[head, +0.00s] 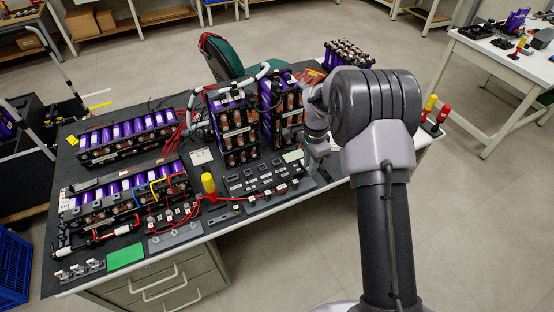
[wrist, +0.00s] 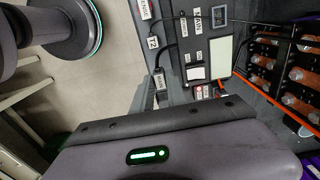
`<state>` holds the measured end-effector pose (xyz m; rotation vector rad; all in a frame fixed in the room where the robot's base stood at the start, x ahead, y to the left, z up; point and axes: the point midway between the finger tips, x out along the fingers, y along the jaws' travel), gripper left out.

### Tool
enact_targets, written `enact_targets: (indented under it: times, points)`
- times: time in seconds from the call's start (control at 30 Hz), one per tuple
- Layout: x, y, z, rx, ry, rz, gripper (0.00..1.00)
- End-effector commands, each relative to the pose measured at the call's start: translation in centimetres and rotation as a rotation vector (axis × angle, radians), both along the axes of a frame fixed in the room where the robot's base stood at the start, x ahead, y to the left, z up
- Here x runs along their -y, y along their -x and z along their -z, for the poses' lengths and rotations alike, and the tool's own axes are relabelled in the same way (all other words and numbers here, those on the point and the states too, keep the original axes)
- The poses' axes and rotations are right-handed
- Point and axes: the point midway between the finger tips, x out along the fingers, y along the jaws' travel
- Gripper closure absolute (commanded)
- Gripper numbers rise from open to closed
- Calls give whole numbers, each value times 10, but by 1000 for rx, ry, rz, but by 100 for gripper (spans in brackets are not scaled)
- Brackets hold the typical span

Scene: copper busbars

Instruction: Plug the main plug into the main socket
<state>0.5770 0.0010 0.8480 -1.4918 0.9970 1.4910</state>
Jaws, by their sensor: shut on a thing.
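My gripper (head: 318,172) is at the right end of the dark socket panel (head: 240,201), near the table's front edge. In the wrist view its grey fingers (wrist: 160,92) are shut on a small dark plug with a white label, the main plug (wrist: 158,80). A black cable runs from this plug toward the panel (wrist: 176,12). The plug is at the panel's edge; I cannot tell whether it touches a socket. In the head view my gripper and arm hide the plug.
Upright purple battery packs (head: 237,130) stand behind the panel. Long battery modules (head: 128,137) and red wiring lie to the left. A yellow cylinder (head: 208,184) stands at the panel's left end. A green pad (head: 125,257) lies at the front left. Open floor lies in front of the table.

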Motion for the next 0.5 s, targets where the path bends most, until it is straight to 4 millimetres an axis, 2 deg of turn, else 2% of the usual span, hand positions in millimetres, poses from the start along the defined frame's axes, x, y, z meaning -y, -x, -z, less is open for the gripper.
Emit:
enact_targets:
  times: [0.5]
  points:
    - [0,0,-3,0,0,-1,100]
